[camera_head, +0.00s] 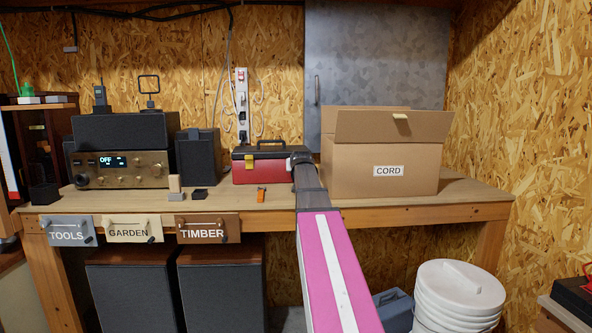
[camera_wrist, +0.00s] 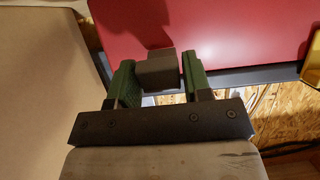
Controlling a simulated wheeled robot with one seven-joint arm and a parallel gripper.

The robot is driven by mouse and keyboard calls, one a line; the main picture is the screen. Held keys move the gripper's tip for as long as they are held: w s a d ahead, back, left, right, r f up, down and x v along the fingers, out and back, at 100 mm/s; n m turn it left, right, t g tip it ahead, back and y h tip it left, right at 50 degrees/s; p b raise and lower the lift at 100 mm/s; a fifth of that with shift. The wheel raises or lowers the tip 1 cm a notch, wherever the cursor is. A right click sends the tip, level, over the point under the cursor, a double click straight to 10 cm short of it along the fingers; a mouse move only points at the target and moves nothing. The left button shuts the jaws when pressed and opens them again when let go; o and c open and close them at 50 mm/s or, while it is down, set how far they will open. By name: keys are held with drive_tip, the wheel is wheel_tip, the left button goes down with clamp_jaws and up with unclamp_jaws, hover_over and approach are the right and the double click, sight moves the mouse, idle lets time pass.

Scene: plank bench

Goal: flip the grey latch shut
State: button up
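A red toolbox (camera_head: 262,172) with a dark handle stands on the bench. A yellow latch (camera_head: 248,162) is on the left of its front. My arm reaches to its right front, and my gripper (camera_head: 298,158) hides that part in the head view. In the wrist view the toolbox is a red surface (camera_wrist: 235,30) with a dark strip along its edge. A grey block, seemingly the grey latch (camera_wrist: 157,70), lies between the two green fingers of my gripper (camera_wrist: 160,80). The fingers are apart, close to its sides; whether they press on it is unclear. The latch's angle is unclear.
A cardboard box (camera_head: 365,165) marked CORD stands close at the toolbox's right. A small orange item (camera_head: 261,194) lies in front of the toolbox. A radio (camera_head: 120,169) and speaker (camera_head: 198,156) stand left. A white bucket (camera_head: 458,295) is below at right.

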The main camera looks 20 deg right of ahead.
drive_tip(key=c, duration=0.5)
drive_tip(key=shift+o, duration=0.2)
drive_tip(key=shift+r, duration=0.1)
drive_tip(key=r+g, duration=0.1)
drive_tip(key=w+g, duration=0.1)
drive_tip(key=g, duration=0.1)
drive_tip(key=r+g+y, duration=0.1)
drive_tip(key=g, duration=0.1)
drive_tip(key=shift+w+d+r, duration=0.2)
drive_tip(key=shift+w+r, duration=0.1)
drive_tip(key=g, duration=0.2)
drive_tip(key=w+r+g+y, duration=0.1)
drive_tip(key=g, duration=0.1)
drive_tip(key=shift+w+d, duration=0.1)
drive_tip(key=shift+d, duration=0.05)
drive_tip(key=shift+w+r+g, duration=0.2)
drive_tip(key=shift+w+g, duration=0.05)
drive_tip(key=shift+g, duration=0.45)
